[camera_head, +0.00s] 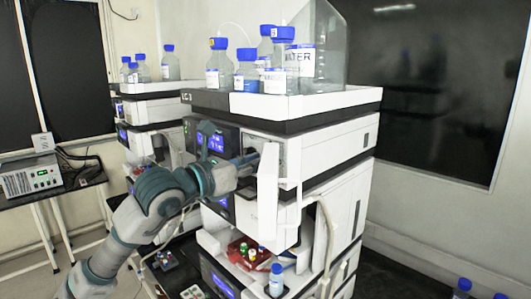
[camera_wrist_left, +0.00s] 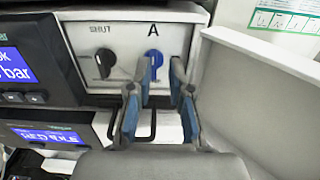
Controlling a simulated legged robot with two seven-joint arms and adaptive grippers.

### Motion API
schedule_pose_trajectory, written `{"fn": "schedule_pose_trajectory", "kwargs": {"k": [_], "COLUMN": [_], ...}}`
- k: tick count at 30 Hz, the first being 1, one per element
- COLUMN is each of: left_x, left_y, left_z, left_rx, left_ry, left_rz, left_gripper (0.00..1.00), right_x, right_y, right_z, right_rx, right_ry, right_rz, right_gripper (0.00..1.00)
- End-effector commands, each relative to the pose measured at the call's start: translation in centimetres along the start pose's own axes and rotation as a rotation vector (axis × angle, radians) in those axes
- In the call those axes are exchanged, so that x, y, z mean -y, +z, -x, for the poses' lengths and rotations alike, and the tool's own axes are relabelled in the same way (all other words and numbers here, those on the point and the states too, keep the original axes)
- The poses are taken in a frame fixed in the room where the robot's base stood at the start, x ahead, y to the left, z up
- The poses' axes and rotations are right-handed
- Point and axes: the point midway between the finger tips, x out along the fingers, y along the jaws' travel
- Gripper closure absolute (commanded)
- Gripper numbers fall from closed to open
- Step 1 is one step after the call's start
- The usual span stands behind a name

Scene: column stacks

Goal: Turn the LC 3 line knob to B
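The LC 3 column stack (camera_head: 320,125) stands at the centre of the head view, its open white door (camera_head: 268,195) at the front. In the left wrist view, a blue knob (camera_wrist_left: 154,55) sits on the light panel under the letter A, its handle roughly upright. My left gripper (camera_wrist_left: 163,68) is open in front of this knob, which shows between the fingertips, closer to the left one. I cannot tell whether a finger touches it. In the head view my left gripper (camera_head: 252,158) reaches in beside the door, and the knob is hidden. My right gripper is not in view.
A black knob (camera_wrist_left: 105,62) marked SHUT is left of the blue one. The open door (camera_wrist_left: 255,100) bounds the space on the right. Blue-capped bottles (camera_head: 246,70) stand on top of the stack. A red tray (camera_head: 245,252) with vials sits lower down.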

Motion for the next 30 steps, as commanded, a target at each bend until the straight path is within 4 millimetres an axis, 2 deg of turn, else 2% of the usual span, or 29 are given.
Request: {"fn": "schedule_pose_trajectory", "kwargs": {"k": [6, 16, 17, 19, 30], "left_x": [-0.2, 0.2, 0.2, 0.2, 0.1], "left_y": [0.1, -0.1, -0.1, -0.1, 0.0], "left_z": [-2.4, -3.4, -3.4, -3.3, -3.1], "left_rx": [0.001, -0.003, -0.003, -0.002, 0.000], "left_ry": [0.001, 0.002, 0.002, 0.002, 0.001], "left_rz": [0.002, -0.001, -0.001, -0.001, -0.017], "left_gripper": [0.80, 0.80, 0.83, 1.00, 1.00], "right_x": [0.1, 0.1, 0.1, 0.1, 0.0], "right_y": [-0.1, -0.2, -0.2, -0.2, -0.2], "right_z": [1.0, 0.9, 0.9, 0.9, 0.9], "right_rx": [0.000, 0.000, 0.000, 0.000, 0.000], "right_ry": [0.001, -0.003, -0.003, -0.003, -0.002], "right_rz": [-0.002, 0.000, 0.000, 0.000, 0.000], "right_gripper": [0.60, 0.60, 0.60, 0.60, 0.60]}}
